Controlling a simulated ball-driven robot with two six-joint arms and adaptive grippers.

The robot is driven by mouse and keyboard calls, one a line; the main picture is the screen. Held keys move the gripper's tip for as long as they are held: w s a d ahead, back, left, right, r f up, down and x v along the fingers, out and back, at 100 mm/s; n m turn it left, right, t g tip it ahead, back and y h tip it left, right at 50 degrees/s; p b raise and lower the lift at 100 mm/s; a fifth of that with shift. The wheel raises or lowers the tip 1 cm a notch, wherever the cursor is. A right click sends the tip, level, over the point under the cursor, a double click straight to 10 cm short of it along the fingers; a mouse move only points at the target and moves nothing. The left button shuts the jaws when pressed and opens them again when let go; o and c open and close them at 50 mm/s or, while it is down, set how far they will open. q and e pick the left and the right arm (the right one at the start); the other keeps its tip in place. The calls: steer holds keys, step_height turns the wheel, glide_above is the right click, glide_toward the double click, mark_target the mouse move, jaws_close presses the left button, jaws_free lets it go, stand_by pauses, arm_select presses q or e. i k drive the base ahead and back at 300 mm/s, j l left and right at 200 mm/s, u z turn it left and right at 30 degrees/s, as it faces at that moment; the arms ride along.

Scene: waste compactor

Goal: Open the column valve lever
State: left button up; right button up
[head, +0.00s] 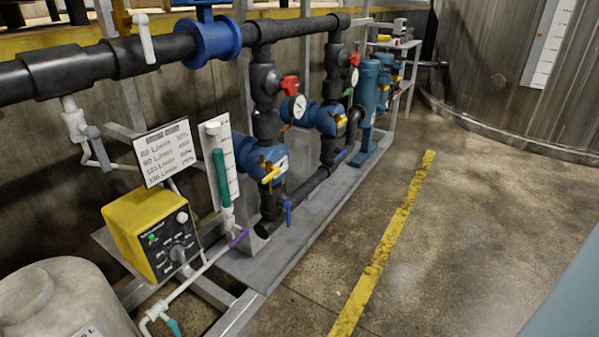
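A clear calibration column (219,180) with green liquid stands upright at the middle left, in front of a white scale. A purple lever (238,237) sits at the foot of this column, on the white piping. It is angled up to the right, and its exact valve position is too small to tell. No label shows which lever is the column valve's. A teal lever (173,326) hangs on the white pipe at the bottom edge. Neither of my grippers is in view.
A yellow dosing pump box (152,235) stands left of the column, with a sign (165,153) above it. A pale tank (60,300) fills the lower left. Black pipes with blue valves (262,160) stand behind. The floor around the yellow line (385,250) is clear.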

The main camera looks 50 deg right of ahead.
mark_target(245, 231)
steer(key=z, duration=1.15)
